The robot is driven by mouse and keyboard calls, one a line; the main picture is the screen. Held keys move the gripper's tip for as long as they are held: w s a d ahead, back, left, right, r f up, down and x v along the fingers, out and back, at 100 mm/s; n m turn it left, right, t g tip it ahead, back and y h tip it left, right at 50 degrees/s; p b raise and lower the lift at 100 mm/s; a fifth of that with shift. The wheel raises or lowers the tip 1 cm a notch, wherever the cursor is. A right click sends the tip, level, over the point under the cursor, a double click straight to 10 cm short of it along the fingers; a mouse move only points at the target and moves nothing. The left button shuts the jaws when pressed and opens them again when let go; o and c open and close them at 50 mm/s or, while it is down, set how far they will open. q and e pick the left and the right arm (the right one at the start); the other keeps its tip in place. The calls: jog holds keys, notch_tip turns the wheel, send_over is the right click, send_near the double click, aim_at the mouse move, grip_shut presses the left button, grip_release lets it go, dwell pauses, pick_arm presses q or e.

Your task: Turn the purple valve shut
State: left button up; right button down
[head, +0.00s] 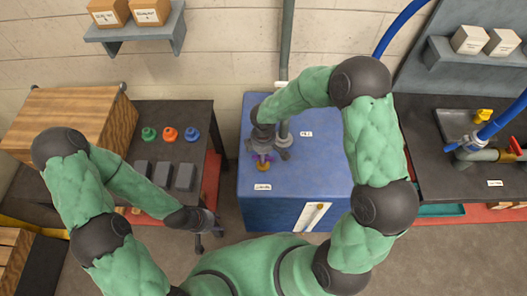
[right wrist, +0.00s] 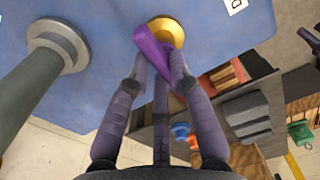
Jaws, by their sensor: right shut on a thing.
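The purple valve (head: 264,157) sits on top of the blue tank (head: 290,208), near its front left. In the right wrist view, its purple handle (right wrist: 150,50) stands over a round brass base (right wrist: 170,30). My right gripper (head: 267,150) reaches down over the valve and is shut on the handle, partly hiding it in the head view. Its fingers (right wrist: 158,72) close around the handle from both sides in the right wrist view. My left gripper (head: 208,228) hangs in front of the dark workbench, away from the valve; its finger opening is unclear.
A grey vertical pipe (head: 286,45) enters the tank top close behind the valve. A right-hand bench (head: 450,170) carries a yellow valve (head: 483,116) and blue pipe.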

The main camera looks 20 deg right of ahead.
jog(key=shift+n, duration=0.5)
jog(key=shift+p, duration=0.3)
jog(key=c, duration=1.1)
grip_release()
notch_tip(320, 180, up, 12)
jog(key=shift+f, duration=0.1)
